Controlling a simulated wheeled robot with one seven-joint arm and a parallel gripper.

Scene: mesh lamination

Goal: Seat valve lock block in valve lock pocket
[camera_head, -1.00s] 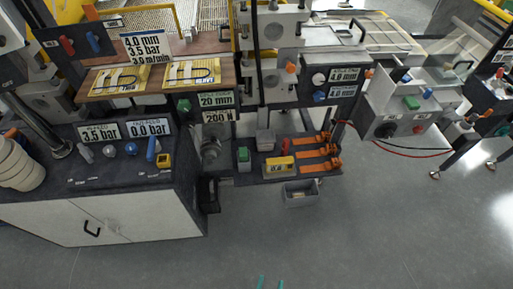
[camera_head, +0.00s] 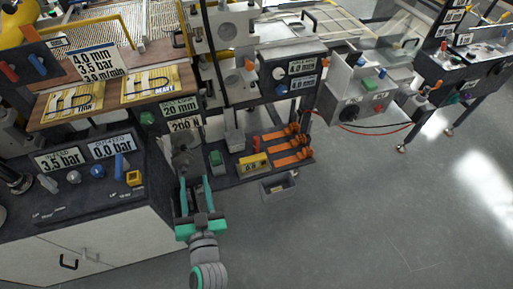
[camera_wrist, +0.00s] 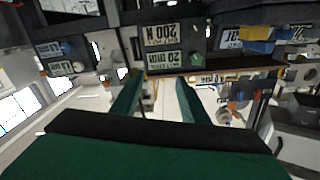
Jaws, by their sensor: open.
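My gripper (camera_head: 195,182) has two teal fingers that stand apart, with nothing visible between them. In the head view it is in front of the dark lower shelf's left end, to the right of the white cabinet. The wrist view also shows the spread fingers (camera_wrist: 158,88). A small yellow piece with a dark middle (camera_head: 133,178) sits on the console, right of the blue lever (camera_head: 119,166). It may be the valve lock pocket. A green block (camera_head: 216,158) and a small red piece (camera_head: 256,144) stand on the lower shelf. I cannot tell which piece is the valve lock block.
A grey bin (camera_head: 279,188) hangs low in front. Display panels and knobs crowd the console (camera_head: 75,190). The floor at right is open.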

